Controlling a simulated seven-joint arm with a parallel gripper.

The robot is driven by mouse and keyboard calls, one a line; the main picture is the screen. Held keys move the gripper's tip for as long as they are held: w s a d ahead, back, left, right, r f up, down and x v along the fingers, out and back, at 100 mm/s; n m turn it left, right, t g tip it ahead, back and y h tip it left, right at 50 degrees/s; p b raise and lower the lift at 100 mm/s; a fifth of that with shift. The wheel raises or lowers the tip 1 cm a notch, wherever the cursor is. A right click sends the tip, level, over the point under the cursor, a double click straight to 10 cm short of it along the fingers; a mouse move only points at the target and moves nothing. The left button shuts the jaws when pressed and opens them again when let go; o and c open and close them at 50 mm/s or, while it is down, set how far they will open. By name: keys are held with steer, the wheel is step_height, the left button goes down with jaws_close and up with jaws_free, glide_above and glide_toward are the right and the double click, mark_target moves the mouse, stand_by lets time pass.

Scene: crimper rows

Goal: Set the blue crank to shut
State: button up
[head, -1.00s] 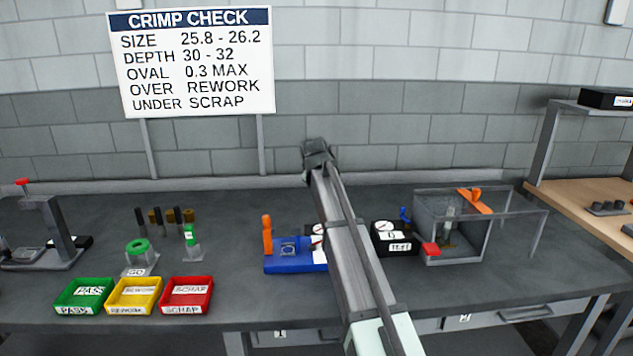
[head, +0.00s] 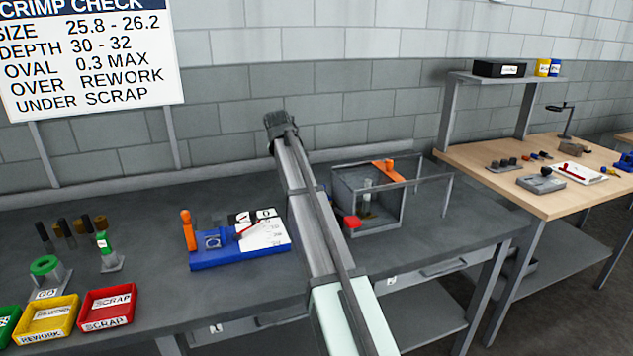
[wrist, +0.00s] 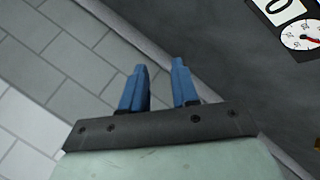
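The blue crank is not clearly visible in the current head view. The place where a small blue handle stood earlier, beside a black gauge box, lies behind my arm. My gripper (head: 278,122) is raised high in front of the wall, above the bench's back edge. In the wrist view, my gripper (wrist: 160,75) has two blue fingers spread apart with nothing between them. A round dial (wrist: 303,35) on a dark box shows at the upper right of the wrist view; no crank shows there.
A blue fixture (head: 235,255) with an orange handle (head: 188,230) stands left of my arm. Bins fill the front left. A wooden bench (head: 480,160) is farther right.

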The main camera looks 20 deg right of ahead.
steer(key=w+d+r+m+g, duration=0.1)
steer(key=d+r, duration=0.1)
steer(key=d, duration=0.6)
steer(key=w+d+r+m+g, duration=0.1)
steer(key=d+r+m, duration=0.15)
steer(key=d, duration=0.65)
steer(key=s+a+f+g+y, duration=0.1)
steer(key=s+a+g+y, duration=0.35)
steer(key=s+g, duration=0.25)
steer(key=shift+m+h, duration=0.25)
steer(key=shift+h, duration=0.2)
steer(key=f, duration=0.9)
steer(key=a+f, duration=0.1)
steer(key=f, duration=0.4)
steer(key=shift+s, duration=0.2)
steer(key=shift+c, duration=0.3)
jaws_close()
